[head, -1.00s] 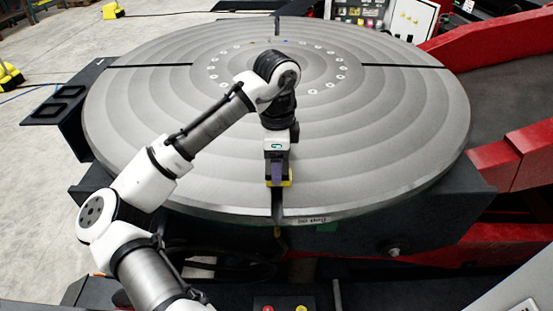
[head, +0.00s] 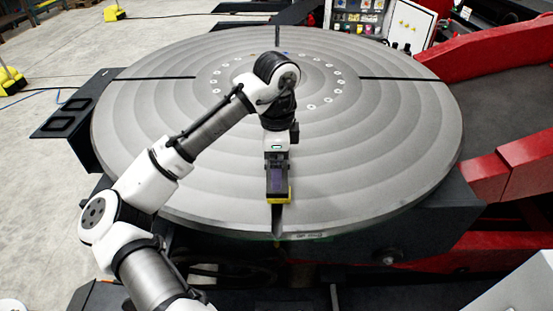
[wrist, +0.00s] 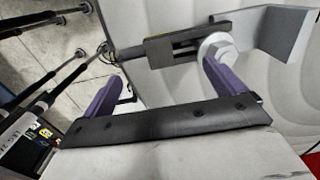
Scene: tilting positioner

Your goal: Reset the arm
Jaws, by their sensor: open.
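My white and black arm reaches over a large round grey turntable (head: 380,170) in the head view. My gripper (head: 277,195) hangs above the table's near part, close to the front slot. In the wrist view my gripper (wrist: 166,72) shows two purple fingers spread apart, with nothing held between them. A hex nut on a slotted grey clamp bar (wrist: 172,48) lies beyond the fingers, close to the right fingertip. I cannot tell whether they touch.
A dark bracket (head: 75,110) juts out at the table's left. Red beams (head: 490,178) stand at the right. A white tool panel (head: 408,25) is at the back. Open floor (head: 60,45) lies to the left. A grey angled bracket (wrist: 285,38) is beside the clamp in the wrist view.

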